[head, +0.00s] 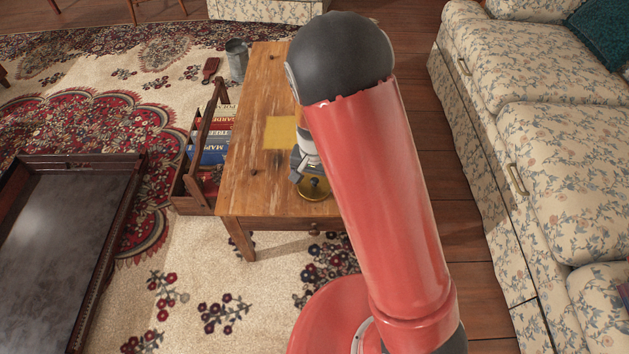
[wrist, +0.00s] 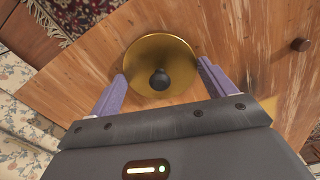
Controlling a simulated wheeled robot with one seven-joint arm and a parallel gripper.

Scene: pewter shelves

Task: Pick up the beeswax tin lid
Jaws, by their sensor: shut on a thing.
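The beeswax tin lid (wrist: 160,52) is a round brass-coloured disc with a dark round knob at its centre. In the wrist view it sits between the two fingers of my gripper (wrist: 161,82), which are shut on its sides. In the head view the lid (head: 314,192) shows at the near end of the wooden table, below my gripper (head: 298,172). My arm hides part of the table and some of the gripper there. I cannot tell whether the lid touches the tabletop or is just above it.
A yellow square (head: 280,132) lies on the wooden table (head: 245,185). A wooden rack (head: 193,200) with books stands left of it, and a metal can (head: 237,60) at the far left corner. A floral sofa (head: 550,150) is on the right, a dark low table (head: 65,240) on the left.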

